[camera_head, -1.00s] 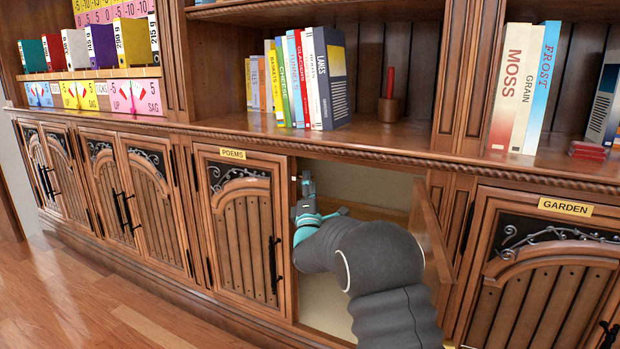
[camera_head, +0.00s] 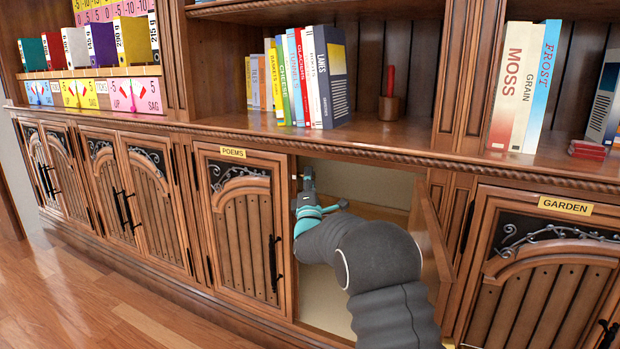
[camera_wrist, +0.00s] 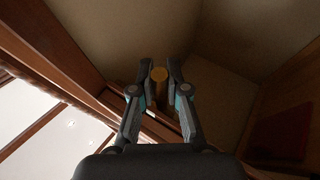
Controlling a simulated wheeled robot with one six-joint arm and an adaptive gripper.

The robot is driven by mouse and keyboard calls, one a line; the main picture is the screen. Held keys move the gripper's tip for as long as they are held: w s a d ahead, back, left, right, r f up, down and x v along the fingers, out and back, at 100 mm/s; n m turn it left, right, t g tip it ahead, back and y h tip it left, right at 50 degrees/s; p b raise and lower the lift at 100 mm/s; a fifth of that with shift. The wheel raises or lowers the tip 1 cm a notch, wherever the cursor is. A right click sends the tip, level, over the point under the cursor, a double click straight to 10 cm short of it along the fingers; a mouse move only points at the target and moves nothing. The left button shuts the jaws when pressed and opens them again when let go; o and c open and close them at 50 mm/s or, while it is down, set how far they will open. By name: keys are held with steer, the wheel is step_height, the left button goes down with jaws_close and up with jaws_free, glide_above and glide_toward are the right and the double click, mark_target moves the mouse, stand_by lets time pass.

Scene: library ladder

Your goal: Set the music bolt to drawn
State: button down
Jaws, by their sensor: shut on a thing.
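The music bolt shows as a brass-coloured round knob (camera_wrist: 159,74) in the wrist view. My gripper (camera_wrist: 159,70) has a dark fingertip on each side of it and is shut on it. In the head view my gripper (camera_head: 306,184) is inside the open cupboard, at its upper left, beside the edge of the POEMS door (camera_head: 240,225). The knob cannot be made out in the head view, and the rest of the bolt is hidden, so its setting cannot be told.
The open door (camera_head: 430,235) stands to the right of my arm. The GARDEN door (camera_head: 540,270) is shut farther right. A shelf ledge (camera_head: 400,150) runs close above the opening, with books (camera_head: 325,80) on it. The floor (camera_head: 90,300) at the left is clear.

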step_height(320, 180, down, 3)
steer(key=b, duration=0.2)
steer(key=shift+r+b, duration=0.1)
steer(key=shift+b, duration=0.3)
steer(key=c, duration=1.2)
jaws_free()
steer(key=shift+o, duration=0.2)
steer(key=v, duration=1.2)
